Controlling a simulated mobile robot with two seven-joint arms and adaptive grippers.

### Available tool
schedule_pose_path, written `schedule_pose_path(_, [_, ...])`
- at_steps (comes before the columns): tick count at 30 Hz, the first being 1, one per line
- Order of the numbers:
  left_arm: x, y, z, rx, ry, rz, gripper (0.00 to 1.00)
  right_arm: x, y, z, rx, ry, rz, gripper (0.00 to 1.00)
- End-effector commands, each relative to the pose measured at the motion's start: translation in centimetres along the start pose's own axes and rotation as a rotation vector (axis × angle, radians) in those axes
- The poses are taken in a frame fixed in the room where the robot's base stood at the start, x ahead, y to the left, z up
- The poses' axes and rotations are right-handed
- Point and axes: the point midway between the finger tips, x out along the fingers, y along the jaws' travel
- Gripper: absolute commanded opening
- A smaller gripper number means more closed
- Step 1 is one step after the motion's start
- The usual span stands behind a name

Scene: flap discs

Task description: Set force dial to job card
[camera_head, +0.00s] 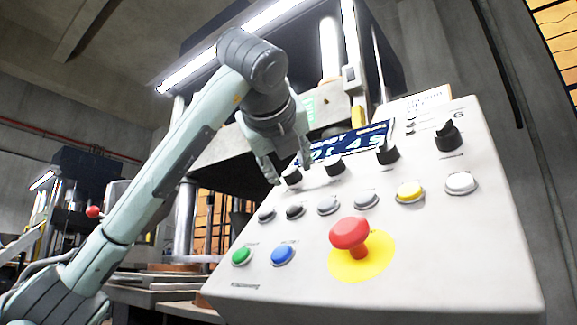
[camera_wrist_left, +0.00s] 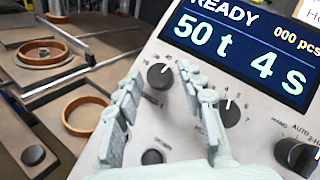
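My left gripper (camera_head: 288,165) is open at the control panel's leftmost black knob (camera_head: 292,177), one finger on each side. The wrist view shows this black dial (camera_wrist_left: 160,76) between and beyond the open fingertips; contact cannot be told. Its scale and label are partly hidden by the fingers. The blue display (camera_head: 345,142) reads READY, 50 t, 4 s and 000 pcs in the wrist view (camera_wrist_left: 250,48). A white card (camera_head: 425,103), perhaps the job card, stands behind the panel's top edge; its writing is unreadable. My right gripper is out of view.
More black knobs (camera_head: 387,154) sit to the right. Below are several push buttons, including a yellow one (camera_head: 410,192), and a red mushroom button (camera_head: 349,234) that sticks out. A press bed with brown rings (camera_wrist_left: 85,115) lies left of the panel.

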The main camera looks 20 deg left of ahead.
Motion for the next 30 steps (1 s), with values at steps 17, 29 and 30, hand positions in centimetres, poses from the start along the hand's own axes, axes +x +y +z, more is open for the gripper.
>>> schedule_pose_path(17, [-2.9, -0.1, 0.1, 0.001, -0.003, -0.004, 0.49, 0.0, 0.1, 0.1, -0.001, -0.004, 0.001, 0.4])
schedule_pose_path(29, [-10.6, 0.0, 0.2, 0.001, -0.006, -0.001, 0.49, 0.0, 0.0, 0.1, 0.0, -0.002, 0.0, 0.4])
schedule_pose_path(30, [-11.0, 0.0, 0.2, 0.001, -0.004, -0.001, 0.49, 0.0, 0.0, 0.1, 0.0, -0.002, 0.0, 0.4])
